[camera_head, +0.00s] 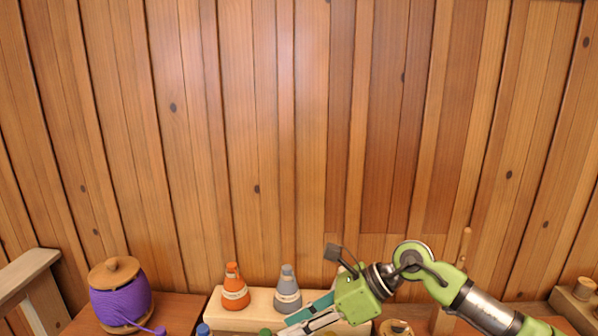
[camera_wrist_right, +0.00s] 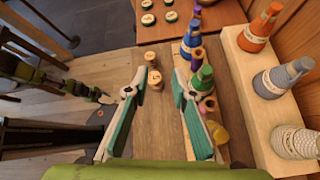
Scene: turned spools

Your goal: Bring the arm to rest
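My right arm comes in from the right in the head view, with its green gripper (camera_head: 312,318) low at the bottom edge, in front of a pale shelf. In the right wrist view the right gripper (camera_wrist_right: 158,84) has its two teal fingers spread apart. Nothing is held between them. Two wooden spools marked with characters (camera_wrist_right: 153,78) show beyond the gap, on the wooden table (camera_wrist_right: 120,68).
An orange cone spool (camera_head: 234,290) and a grey one (camera_head: 287,290) stand on the pale shelf (camera_head: 262,297), close to the gripper. A purple yarn spool (camera_head: 122,304) is at left. Coloured pieces, including a green one (camera_wrist_right: 202,80), line the right finger's side. A plank wall (camera_head: 300,130) rises behind.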

